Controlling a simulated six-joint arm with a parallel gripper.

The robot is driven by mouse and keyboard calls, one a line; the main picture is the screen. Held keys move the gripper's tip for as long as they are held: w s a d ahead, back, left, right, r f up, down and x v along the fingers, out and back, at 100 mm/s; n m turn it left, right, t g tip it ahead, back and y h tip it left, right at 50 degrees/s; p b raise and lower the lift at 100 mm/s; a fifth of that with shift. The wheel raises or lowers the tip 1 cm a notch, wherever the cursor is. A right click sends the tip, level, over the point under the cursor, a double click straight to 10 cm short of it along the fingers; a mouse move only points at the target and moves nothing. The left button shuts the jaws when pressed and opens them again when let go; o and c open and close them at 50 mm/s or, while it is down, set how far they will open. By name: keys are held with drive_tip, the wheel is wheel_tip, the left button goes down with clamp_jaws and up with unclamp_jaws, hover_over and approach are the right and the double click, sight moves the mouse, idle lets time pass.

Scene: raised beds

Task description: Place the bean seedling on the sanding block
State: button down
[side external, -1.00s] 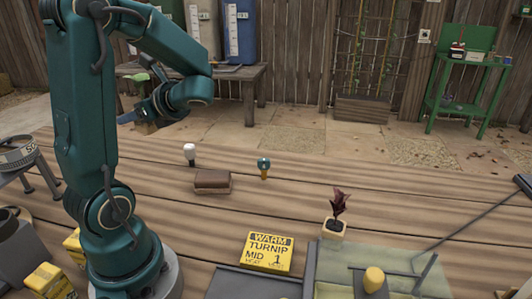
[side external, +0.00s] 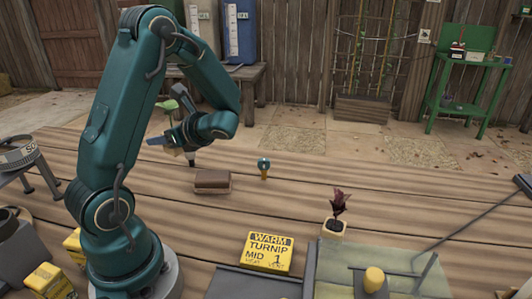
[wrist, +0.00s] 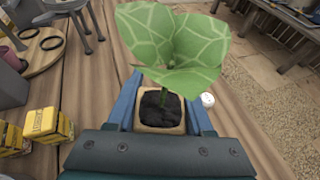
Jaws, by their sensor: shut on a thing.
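The bean seedling (wrist: 170,45) has broad green, pale-veined leaves and stands in dark soil in a small tan pot. My gripper (wrist: 160,108) is shut on this pot, with a blue finger on each side. In the side view the gripper (side external: 172,144) holds the seedling (side external: 170,104) roughly upright, apart from the sanding block and to its upper left. The sanding block (side external: 212,182) is a brown block with a paler lower part, lying on the wooden table. Its top is bare. I cannot make it out in the wrist view.
A white-topped peg (side external: 190,158) stands by the block, partly behind my gripper. A teal-topped marker (side external: 264,167) stands to the block's right.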

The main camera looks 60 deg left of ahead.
drive_tip(key=w+f, duration=0.1)
drive_tip(key=w, duration=0.1)
drive_tip(key=w+d+f, duration=0.1)
drive_tip(key=w+f, duration=0.2)
drive_tip(key=w, duration=0.2)
drive_tip(key=shift+d+f, duration=0.2)
drive_tip(key=shift+w+f, duration=0.1)
drive_tip(key=shift+f, duration=1.95)
drive_tip(key=shift+c, duration=1.4)
unclamp_jaws()
drive_tip(key=shift+f, duration=0.1)
